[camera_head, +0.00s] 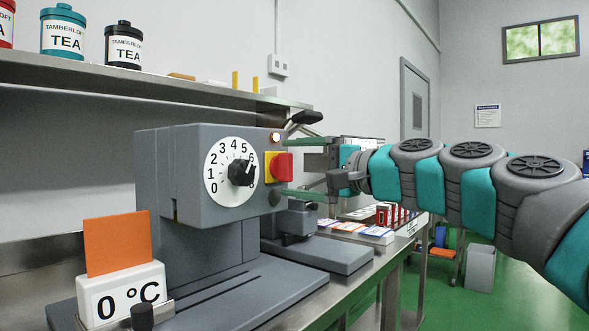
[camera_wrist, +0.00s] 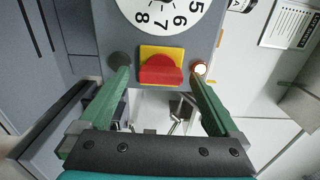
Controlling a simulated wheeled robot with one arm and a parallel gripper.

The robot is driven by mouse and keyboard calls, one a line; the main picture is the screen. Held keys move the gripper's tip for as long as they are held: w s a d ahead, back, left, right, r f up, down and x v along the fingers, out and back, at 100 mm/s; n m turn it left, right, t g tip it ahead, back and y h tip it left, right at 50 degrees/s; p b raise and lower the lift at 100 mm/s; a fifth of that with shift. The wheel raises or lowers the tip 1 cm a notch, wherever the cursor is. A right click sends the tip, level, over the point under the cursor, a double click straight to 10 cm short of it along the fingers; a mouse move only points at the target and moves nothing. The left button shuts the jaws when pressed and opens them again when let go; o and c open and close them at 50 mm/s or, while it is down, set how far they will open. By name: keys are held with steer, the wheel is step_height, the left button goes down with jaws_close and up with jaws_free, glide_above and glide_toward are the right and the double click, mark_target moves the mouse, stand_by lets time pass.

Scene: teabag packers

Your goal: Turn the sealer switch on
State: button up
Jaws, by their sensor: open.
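The sealer (camera_head: 190,175) is a grey machine on the bench. Its switch (camera_head: 283,167) is a red knob on a yellow plate, right of the numbered dial (camera_head: 228,183). In the wrist view the red switch (camera_wrist: 160,75) lies with its long side across the picture. A small lamp (camera_head: 276,137) above it looks lit; it also shows in the wrist view (camera_wrist: 200,68). My gripper (camera_head: 290,168) is open, with one green finger above and one below the switch's height. In the wrist view the fingers (camera_wrist: 159,80) stand either side of the switch, apart from it.
A shelf (camera_head: 150,85) with tea tins runs above. A black-tipped lever (camera_head: 305,117) sticks out behind the sealer. Boxes lie on the bench (camera_head: 395,245) beyond.

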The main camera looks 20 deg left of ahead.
steer(key=v, duration=0.7)
steer(key=shift+d+b, duration=0.25)
steer(key=shift+b, duration=0.15)
steer(key=shift+s+f, duration=0.1)
steer(key=shift+s, duration=0.05)
